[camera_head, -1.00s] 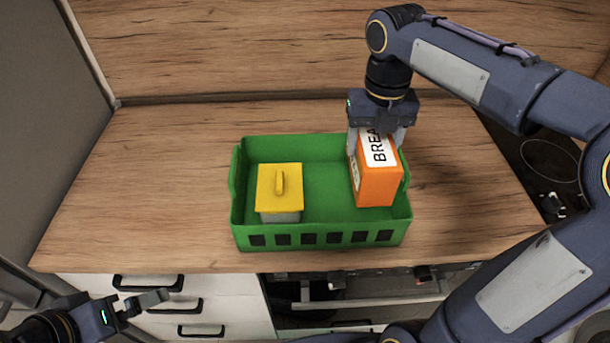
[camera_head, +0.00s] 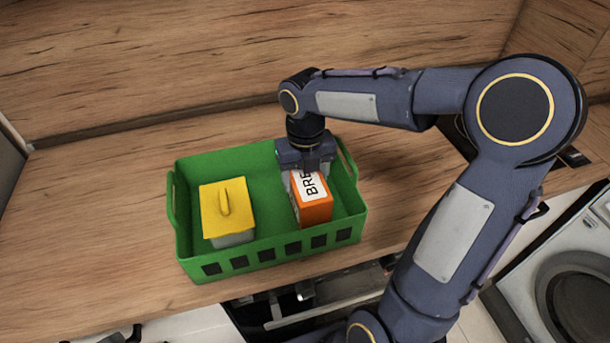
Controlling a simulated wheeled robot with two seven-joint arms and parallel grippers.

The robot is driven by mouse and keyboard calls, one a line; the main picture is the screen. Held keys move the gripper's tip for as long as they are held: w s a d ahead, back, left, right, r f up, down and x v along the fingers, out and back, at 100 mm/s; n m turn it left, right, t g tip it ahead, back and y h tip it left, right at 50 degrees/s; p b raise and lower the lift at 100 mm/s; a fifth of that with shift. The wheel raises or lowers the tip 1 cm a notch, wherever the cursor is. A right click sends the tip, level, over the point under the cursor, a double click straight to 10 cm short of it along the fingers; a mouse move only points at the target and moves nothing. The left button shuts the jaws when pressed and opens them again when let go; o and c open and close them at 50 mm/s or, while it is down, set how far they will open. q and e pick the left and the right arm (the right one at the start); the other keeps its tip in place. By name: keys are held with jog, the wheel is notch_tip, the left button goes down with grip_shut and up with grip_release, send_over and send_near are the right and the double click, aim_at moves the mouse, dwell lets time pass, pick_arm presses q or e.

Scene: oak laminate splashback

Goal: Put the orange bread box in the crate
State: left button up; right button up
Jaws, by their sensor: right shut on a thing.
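The orange bread box (camera_head: 315,211) has a white label with dark letters and is inside the right part of the green crate (camera_head: 269,254). My right gripper (camera_head: 306,168) is above the crate's right back part and is shut on the top of the box. My left gripper is not in view.
A container with a yellow lid (camera_head: 227,208) stands in the crate's left part, apart from the box. The wooden counter (camera_head: 90,215) is clear to the left. A wooden splashback (camera_head: 150,60) rises behind.

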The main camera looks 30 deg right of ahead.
jog(key=o, duration=1.3)
jog(key=shift+c, duration=0.2)
notch_tip(320, 180, up, 12)
jog(key=shift+p, duration=0.4)
jog(key=shift+s, duration=0.1)
